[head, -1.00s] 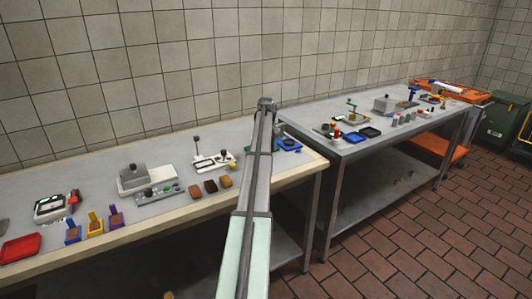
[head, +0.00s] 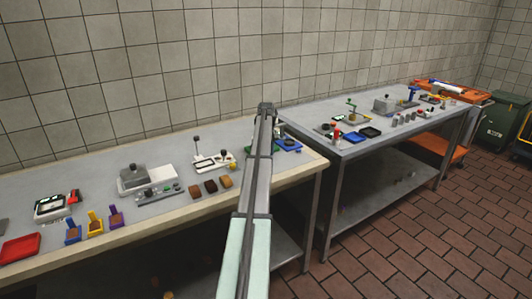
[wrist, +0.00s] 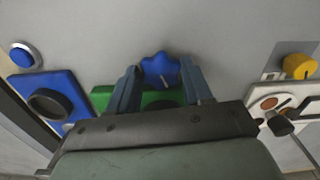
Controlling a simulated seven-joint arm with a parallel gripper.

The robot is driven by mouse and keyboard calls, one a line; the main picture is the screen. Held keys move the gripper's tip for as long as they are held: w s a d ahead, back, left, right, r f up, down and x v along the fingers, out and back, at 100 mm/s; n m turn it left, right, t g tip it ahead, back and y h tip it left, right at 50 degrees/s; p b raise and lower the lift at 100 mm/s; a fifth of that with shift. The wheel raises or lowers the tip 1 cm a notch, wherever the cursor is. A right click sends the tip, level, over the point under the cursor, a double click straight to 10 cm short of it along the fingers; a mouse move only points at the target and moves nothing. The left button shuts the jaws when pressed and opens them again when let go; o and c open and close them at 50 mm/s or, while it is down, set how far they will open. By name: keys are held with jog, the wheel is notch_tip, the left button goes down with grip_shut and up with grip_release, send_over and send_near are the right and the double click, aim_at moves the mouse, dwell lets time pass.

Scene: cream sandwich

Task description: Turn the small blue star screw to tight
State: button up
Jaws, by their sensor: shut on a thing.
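The small blue star screw (wrist: 158,70) shows in the wrist view as a lobed blue knob with a pale line on its top. It stands at a green block (wrist: 102,96), which my gripper partly covers. My gripper (wrist: 161,78) has one finger on each side of the star screw and is shut on it. In the head view my own arm hides the gripper and the screw.
In the wrist view a blue plate (wrist: 68,88) with a dark round knob and a blue button (wrist: 24,54) lie to the left. A white device (wrist: 270,98) with a yellow knob (wrist: 298,66) is on the right. Grey tabletop is bare above the screw.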

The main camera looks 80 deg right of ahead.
jog(key=shift+c, duration=1.3)
jog(key=shift+w+m, duration=0.1)
jog(key=shift+m, duration=2.2)
jog(key=o, duration=1)
jog(key=shift+o, duration=0.2)
notch_tip(320, 180, up, 14)
jog(key=shift+f, duration=0.1)
